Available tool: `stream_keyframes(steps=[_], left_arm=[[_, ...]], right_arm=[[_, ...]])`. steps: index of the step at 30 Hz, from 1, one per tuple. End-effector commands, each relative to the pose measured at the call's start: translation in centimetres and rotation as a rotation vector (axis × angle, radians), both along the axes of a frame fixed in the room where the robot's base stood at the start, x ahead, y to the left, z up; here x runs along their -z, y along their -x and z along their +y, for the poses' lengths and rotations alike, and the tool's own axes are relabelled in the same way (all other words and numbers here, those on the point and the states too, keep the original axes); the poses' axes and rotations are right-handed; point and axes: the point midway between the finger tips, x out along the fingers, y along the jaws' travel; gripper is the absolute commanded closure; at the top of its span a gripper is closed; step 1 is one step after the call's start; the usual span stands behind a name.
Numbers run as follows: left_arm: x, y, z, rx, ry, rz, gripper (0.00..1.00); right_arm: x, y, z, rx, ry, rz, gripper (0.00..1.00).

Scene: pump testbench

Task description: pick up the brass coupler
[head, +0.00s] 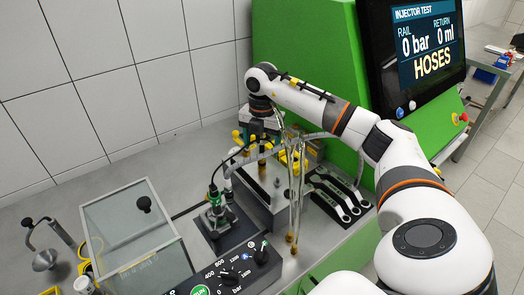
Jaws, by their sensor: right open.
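My right arm comes in from the right, and its wrist bends down over the back of the bench. My right gripper (264,138) is below the wrist, pointing down, open, and partly lost among hoses and fittings. Small brass-coloured ends (291,238) sit at the bottom of thin silver hoses, low in front of the bench block. A darker brass-toned piece (262,170) stands just below the gripper. I cannot tell which of these is the brass coupler, and none is clearly between the fingers. My left gripper is not in view.
A green injector with a black cable (214,198) stands left of the gripper. A clear box (140,235) is at the front left, beside a control panel with a dial (229,278). Wrenches (338,198) lie right of the hoses. The green cabinet and screen (425,42) rise behind.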

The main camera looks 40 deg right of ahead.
Motion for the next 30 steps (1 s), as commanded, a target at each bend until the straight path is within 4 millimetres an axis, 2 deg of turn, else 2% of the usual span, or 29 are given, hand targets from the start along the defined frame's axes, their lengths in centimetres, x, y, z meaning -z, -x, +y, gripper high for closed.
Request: stream_keyframes(steps=[2, 9, 10, 14, 16, 20, 30], left_arm=[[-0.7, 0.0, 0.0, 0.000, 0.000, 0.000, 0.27], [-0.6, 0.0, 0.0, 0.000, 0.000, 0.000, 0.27], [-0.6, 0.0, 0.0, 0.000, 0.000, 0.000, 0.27], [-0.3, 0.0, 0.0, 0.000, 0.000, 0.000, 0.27], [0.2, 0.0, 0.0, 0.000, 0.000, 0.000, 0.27], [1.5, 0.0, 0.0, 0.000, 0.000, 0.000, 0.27], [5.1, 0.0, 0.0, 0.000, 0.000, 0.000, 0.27]], right_arm=[[-0.8, 0.0, 0.0, 0.000, 0.000, 0.000, 0.27], [-0.7, 0.0, 0.0, 0.000, 0.000, 0.001, 0.27], [-0.7, 0.0, 0.0, 0.000, 0.000, 0.001, 0.29], [-0.8, -0.1, 0.0, -0.037, 0.000, 0.000, 0.50], [-1.0, -0.2, 0.0, -0.115, 0.001, 0.000, 0.53], [-1.9, -0.6, 0.1, -0.383, 0.000, -0.004, 0.53], [-5.5, -0.9, 0.2, -1.282, 0.002, -0.006, 0.53]])
